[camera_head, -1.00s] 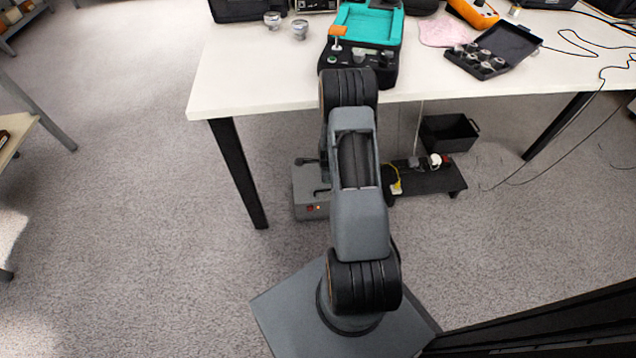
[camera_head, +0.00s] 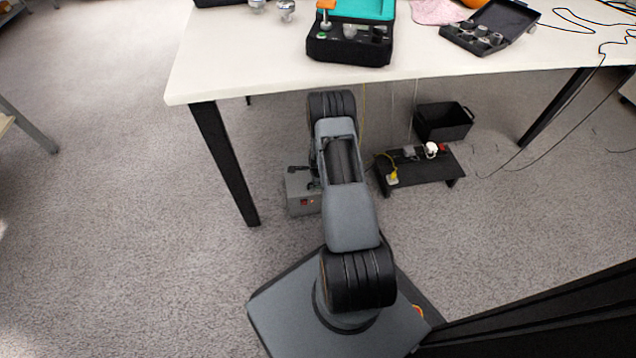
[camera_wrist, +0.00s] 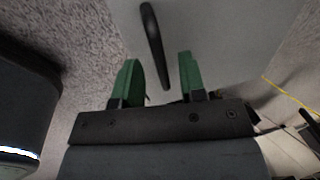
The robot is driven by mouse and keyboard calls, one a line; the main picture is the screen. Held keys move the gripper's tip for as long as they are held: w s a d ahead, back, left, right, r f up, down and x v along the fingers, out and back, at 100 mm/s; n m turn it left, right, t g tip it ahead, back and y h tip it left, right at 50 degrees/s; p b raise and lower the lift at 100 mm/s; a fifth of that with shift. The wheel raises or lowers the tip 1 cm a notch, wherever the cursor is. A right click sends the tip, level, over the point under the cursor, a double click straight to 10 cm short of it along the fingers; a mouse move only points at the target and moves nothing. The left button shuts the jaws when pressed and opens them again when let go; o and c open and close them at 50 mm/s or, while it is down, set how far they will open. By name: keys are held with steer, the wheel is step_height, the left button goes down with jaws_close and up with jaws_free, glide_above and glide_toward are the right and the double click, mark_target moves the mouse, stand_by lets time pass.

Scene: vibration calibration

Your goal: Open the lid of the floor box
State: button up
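The lid looks shut.
The white table (camera_head: 240,70) spans above the box, with a black leg (camera_head: 225,165) to its left. A low black stand with plugs (camera_head: 420,168) and a black bin (camera_head: 445,121) are on the right. A yellow cable (camera_wrist: 290,95) runs beside the box. Carpet is clear at left.

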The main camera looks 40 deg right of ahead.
steer(key=shift+f, duration=0.25)
steer(key=shift+c, duration=0.2)
jaws_close()
stand_by(0.3)
